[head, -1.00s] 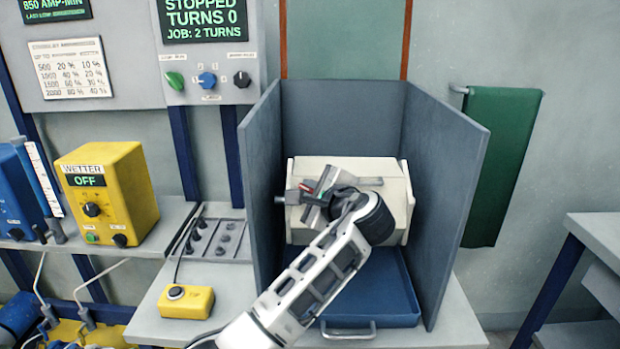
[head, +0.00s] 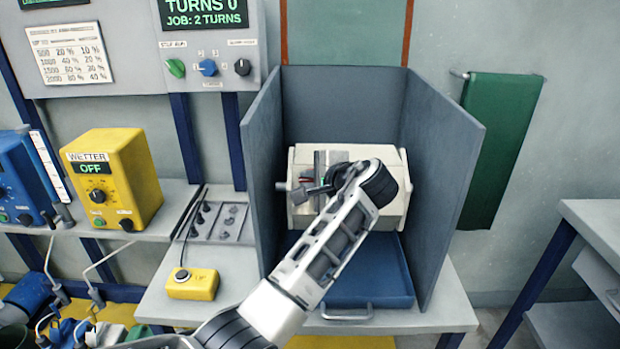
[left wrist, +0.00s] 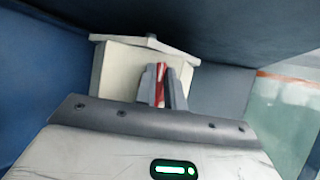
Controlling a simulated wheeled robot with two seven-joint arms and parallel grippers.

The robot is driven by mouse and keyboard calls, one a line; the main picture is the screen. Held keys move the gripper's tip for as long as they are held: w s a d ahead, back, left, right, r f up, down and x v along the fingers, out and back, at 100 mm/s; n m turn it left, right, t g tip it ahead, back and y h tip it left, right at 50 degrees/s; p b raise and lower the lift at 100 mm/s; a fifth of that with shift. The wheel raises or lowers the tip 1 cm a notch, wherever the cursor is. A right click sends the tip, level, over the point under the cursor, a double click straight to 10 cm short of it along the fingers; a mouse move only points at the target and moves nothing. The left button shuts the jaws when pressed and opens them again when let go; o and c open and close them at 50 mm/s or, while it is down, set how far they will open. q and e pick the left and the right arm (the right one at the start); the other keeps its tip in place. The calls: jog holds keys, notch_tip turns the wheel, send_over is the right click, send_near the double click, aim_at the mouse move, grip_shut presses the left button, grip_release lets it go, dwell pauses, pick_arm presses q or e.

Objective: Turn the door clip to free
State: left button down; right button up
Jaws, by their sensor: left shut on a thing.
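A cream barrel (head: 388,209) with slanted faces sits inside a blue-grey three-sided enclosure (head: 440,150). My left gripper (head: 316,185) is at the left part of the barrel's front. In the left wrist view its two grey fingers (left wrist: 162,92) are shut on a narrow red and white piece, which looks like the door clip (left wrist: 159,84). The cream barrel (left wrist: 118,75) lies just beyond the fingers. My wrist and fingers hide most of the clip in the head view, and its exact angle is hard to tell. My right gripper is out of view.
A blue tray (head: 345,303) with a handle lies below the barrel. The enclosure's side walls stand close on both sides. Left of it are a yellow button box (head: 192,285), a yellow wetter box (head: 125,180) reading OFF, and a panel (head: 205,40) reading TURNS 0.

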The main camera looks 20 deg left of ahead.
pick_arm(q)
jog(key=c, duration=1.5)
grip_release()
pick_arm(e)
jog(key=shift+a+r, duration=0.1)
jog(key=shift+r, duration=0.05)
pick_arm(q)
jog(key=shift+d, duration=0.1)
jog(key=b+v, duration=0.1)
jog(key=v, duration=1.1)
jog(key=shift+b, duration=0.35)
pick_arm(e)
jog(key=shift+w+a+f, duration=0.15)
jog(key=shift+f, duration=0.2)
